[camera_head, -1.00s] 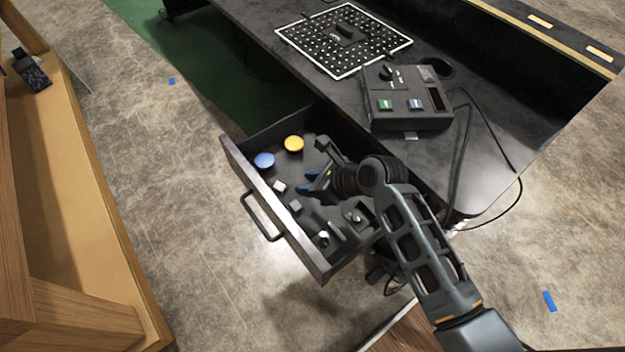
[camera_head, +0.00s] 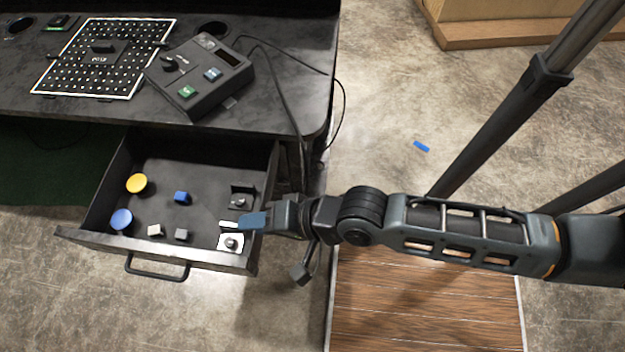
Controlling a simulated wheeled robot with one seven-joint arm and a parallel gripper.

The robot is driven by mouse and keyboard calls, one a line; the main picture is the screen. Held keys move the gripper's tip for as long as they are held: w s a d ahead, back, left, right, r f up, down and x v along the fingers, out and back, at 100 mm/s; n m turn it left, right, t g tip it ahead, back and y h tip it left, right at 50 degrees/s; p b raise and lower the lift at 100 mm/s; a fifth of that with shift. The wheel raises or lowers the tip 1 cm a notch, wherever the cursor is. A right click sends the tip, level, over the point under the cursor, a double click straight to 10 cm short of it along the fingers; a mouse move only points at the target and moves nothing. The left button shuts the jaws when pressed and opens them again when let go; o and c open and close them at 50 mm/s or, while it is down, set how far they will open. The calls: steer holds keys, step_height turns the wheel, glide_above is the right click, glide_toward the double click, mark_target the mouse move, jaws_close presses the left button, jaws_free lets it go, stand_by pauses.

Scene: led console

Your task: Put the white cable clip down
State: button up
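A small white block (camera_head: 155,230) lies near the front of the open drawer; I cannot tell for certain whether it is the cable clip. A pale, narrow piece (camera_head: 228,224) shows right at the blue tip of my gripper (camera_head: 248,222). I cannot tell whether it is held or lies beside the tip. My gripper reaches in from the right over the drawer's right side, pointing left. Its fingers overlap in this view, so their opening is hidden. Just below the tip is a white plate with a grey knob (camera_head: 230,243).
The drawer (camera_head: 90,236) also holds a yellow disc (camera_head: 137,183), a blue disc (camera_head: 121,219), a blue block (camera_head: 181,197), a grey block (camera_head: 182,235) and a dark bracket (camera_head: 242,196). Its middle floor has free room. The console box (camera_head: 205,80) and perforated board (camera_head: 70,75) are on the desk above.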

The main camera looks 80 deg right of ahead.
steer(key=s+r+n+t, duration=0.2)
steer(key=s+r+n, duration=0.4)
steer(key=r+n, duration=0.2)
steer(key=s+r+n+t, duration=0.1)
steer(key=s+r+n, duration=0.5)
steer(key=r+n, duration=0.2)
steer(key=shift+s+d+r+n+t, duration=0.2)
steer(key=shift+r+n+t, duration=0.15)
steer(key=shift+r, duration=0.6)
steer(key=shift+o, duration=0.4)
